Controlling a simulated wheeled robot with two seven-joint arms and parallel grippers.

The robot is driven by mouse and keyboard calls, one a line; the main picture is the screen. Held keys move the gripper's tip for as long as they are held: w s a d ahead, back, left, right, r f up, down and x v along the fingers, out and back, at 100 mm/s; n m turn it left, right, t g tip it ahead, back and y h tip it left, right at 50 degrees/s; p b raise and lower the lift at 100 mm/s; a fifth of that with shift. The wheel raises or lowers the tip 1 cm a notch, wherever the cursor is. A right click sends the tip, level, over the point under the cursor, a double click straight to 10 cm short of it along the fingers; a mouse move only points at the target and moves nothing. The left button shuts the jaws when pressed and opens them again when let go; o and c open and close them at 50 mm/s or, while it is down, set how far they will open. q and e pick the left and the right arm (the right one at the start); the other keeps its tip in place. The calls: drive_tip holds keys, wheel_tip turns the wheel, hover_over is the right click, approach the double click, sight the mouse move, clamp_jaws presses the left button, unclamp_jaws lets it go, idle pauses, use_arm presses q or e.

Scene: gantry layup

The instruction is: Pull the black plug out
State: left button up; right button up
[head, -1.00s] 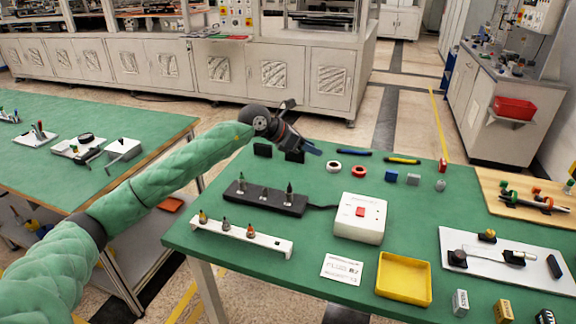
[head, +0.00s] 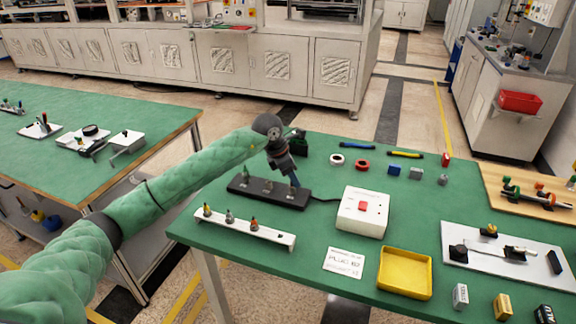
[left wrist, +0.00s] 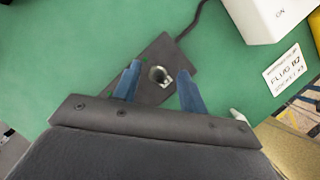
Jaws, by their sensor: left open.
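The black socket strip (head: 236,187) lies on the green table, with several upright fittings along it. The plug at its right end is mostly hidden by my gripper in the head view. In the left wrist view a round, metallic-rimmed fitting (left wrist: 158,75) stands on the strip (left wrist: 150,95) between my fingers; its colour is hard to tell. My left gripper (head: 294,184) points down over that right end. Its two blue fingers (left wrist: 160,68) are apart, one on each side of the fitting, with nothing visibly gripped. My right gripper is out of view.
A cable joins the strip to a white box with a red switch (head: 361,212). A white rack (head: 262,235) with small coloured pieces stands in front. A label card (head: 344,263) and yellow tray (head: 404,273) lie right. Rings (head: 337,160) lie behind.

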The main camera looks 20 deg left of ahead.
use_arm(q)
drive_tip(key=shift+x, duration=1.3)
drive_tip(key=shift+r, duration=0.1)
clamp_jaws()
